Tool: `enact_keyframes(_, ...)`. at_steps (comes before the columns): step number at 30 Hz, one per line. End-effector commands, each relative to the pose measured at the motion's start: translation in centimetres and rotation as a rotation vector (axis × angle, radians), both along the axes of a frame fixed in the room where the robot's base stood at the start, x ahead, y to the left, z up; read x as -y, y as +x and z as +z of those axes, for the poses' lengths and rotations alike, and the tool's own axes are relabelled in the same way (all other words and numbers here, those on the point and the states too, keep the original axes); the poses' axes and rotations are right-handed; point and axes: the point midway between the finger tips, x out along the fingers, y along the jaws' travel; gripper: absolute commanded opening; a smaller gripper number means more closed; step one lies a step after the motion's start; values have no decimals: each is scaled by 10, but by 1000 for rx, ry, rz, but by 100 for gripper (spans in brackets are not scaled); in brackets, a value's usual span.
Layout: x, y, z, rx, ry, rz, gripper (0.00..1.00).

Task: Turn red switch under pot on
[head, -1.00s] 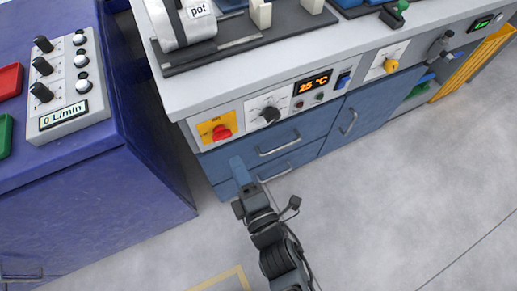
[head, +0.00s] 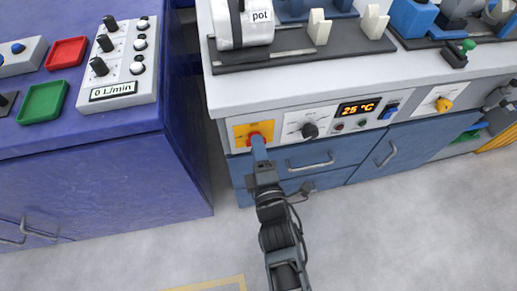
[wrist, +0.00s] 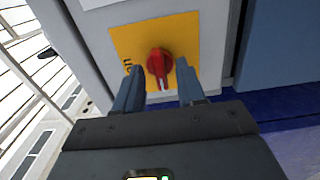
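The red switch (wrist: 159,63) is a rotary knob on a yellow plate (wrist: 186,31) on the front of the white-topped bench, below the pot (head: 242,25). In the wrist view its white mark points roughly toward my gripper. My gripper (wrist: 158,78) has its two blue fingers apart, one on each side of the knob, with gaps visible; contact is not visible. In the head view, the gripper (head: 259,146) covers the lower part of the red switch (head: 256,134) and the yellow plate.
Right of the switch are a black dial (head: 310,130), a 25 °C display (head: 360,108) and a yellow knob (head: 444,104). Blue drawers with handles (head: 311,162) lie below. A blue cabinet (head: 95,180) stands left with a 0 L/min panel (head: 118,90).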

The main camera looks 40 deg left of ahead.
Motion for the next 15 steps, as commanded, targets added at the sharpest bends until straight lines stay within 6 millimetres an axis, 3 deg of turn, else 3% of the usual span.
enact_keyframes(2, 0, 0, 0, 0, 0, 0, 36)
enact_keyframes(13, 0, 0, 0, 0, 0, 0, 1)
enact_keyframes(15, 0, 0, 0, 0, 0, 0, 0)
